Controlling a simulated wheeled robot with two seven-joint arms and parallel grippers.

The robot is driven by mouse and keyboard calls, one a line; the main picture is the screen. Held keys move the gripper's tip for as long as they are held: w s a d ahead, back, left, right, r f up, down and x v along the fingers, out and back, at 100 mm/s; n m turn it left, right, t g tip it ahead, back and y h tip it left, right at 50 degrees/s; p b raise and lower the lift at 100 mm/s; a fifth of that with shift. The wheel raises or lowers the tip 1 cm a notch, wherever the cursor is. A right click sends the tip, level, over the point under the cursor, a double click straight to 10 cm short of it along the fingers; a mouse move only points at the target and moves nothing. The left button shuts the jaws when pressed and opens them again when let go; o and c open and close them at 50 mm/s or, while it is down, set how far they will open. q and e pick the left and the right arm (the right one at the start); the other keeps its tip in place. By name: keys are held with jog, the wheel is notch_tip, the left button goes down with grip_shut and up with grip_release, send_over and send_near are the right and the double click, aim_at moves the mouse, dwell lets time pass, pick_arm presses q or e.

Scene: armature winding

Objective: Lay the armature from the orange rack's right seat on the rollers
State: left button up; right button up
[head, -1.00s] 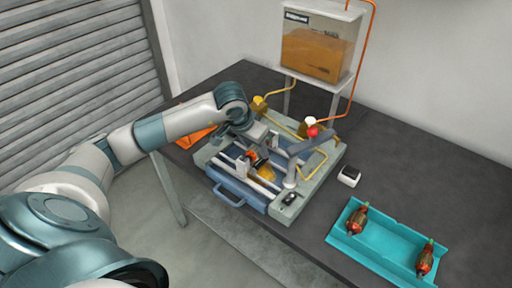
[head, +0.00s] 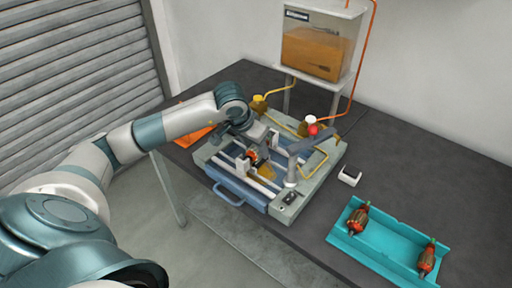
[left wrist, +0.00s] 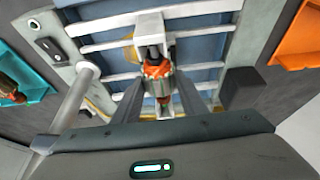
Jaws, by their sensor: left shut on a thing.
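My left gripper (head: 256,150) is over the roller station (head: 290,196). In the left wrist view the gripper (left wrist: 160,92) is shut on an armature (left wrist: 157,72), dark and metallic with red-orange windings. The armature (head: 252,156) is small and partly covered by the gripper in the head view. It is between two white brackets (left wrist: 155,24) above the pale rollers (left wrist: 200,22); I cannot tell whether it touches them. The orange rack (head: 192,137) is mostly behind my left arm; its edge shows in the left wrist view (left wrist: 296,42). My right gripper is not in view.
A teal tray (head: 385,253) with two armatures (head: 358,219) lies at the right. A small white box (head: 350,176) stands beside the station. A tank of amber liquid (head: 315,50) with an orange hose is behind. Grey posts and yellow pipes (head: 320,160) stand near the gripper.

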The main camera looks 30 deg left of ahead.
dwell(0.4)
pick_arm(q)
jog(key=o, duration=1.4)
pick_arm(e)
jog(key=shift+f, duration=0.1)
pick_arm(q)
jog(key=shift+s+r, duration=0.2)
jog(key=shift+r, duration=0.4)
jog(key=b+v, duration=0.3)
jog(key=v, duration=0.5)
jog(key=shift+s+r, duration=0.2)
jog(key=shift+r, duration=0.15)
jog(key=b+v, duration=0.1)
jog(key=v, duration=0.6)
jog(key=shift+s+a+r, duration=0.1)
jog(key=shift+s+r, duration=0.05)
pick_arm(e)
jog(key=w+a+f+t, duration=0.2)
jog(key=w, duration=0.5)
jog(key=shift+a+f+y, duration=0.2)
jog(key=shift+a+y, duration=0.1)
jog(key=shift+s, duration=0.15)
